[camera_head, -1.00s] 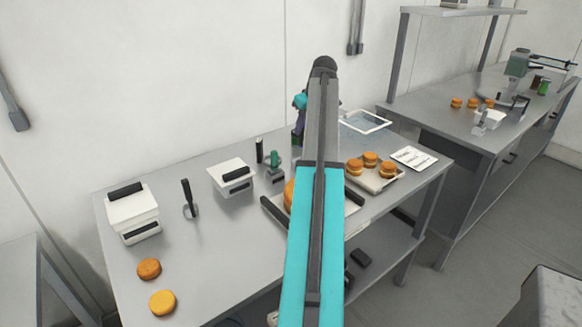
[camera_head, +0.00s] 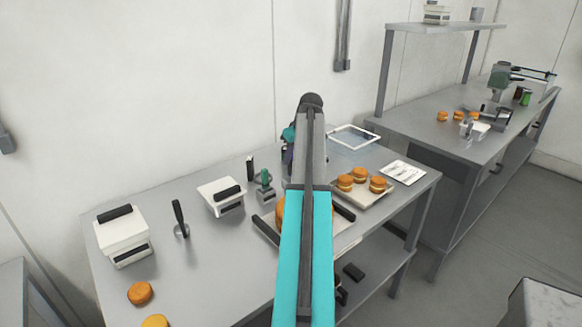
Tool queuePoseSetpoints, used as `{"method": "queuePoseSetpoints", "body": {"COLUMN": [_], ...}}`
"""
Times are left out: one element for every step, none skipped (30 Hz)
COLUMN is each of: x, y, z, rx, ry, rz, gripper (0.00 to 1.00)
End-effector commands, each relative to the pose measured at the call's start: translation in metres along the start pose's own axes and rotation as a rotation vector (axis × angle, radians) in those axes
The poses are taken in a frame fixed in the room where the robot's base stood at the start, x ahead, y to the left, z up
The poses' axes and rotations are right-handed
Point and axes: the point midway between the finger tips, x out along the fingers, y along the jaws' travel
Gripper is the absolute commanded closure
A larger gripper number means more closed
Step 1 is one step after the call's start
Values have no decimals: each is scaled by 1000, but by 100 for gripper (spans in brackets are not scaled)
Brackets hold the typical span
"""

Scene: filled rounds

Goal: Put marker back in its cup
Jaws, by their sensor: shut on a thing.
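My arm rises through the middle of the picture and hides part of the table behind it. I cannot make out the marker for certain. A thin black and white upright object (camera_head: 250,167) stands at the back of the table. Beside it is a small grey holder with a green top (camera_head: 265,187); I cannot tell whether either is the marker or its cup.
The grey table (camera_head: 165,262) carries white boxes (camera_head: 123,238) (camera_head: 221,196), a black-handled tool (camera_head: 180,220) and a tray of orange rounds (camera_head: 370,197). A white card tray (camera_head: 403,173) is at right. Loose orange rounds (camera_head: 140,293) lie front left. A second table (camera_head: 425,130) stands behind right.

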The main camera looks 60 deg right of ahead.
Motion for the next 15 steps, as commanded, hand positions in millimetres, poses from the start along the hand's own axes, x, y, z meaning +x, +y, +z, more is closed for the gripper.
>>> {"method": "queuePoseSetpoints", "body": {"x": [3, 5, 6, 7, 8, 8, 8, 8, 8, 8, 8, 8, 8, 9, 10], "y": [0, 0, 0, 0, 0, 0, 0, 0, 0, 0, 0, 0, 0, 0, -1], "z": [2, 2, 2, 2, 3, 3, 2, 2, 2, 2, 2, 2, 2, 3, 3], "rx": [0, 0, 0, 0, 0, 0, -1, -1, -1, -1, -1, -1, -1, -1, -1], "ry": [0, 0, 1, 1, 1, 2, 2, 2, 2, 2, 1, 1, 1, 1, 1], "rz": [-1, 0, 0, 1, 1, 1, 1, 1, 1, 1, 1, 0, 0, 0, 0], "gripper": [100, 100, 100, 100, 100, 100, 100, 100, 100, 100, 100, 100, 100, 100, 100]}}
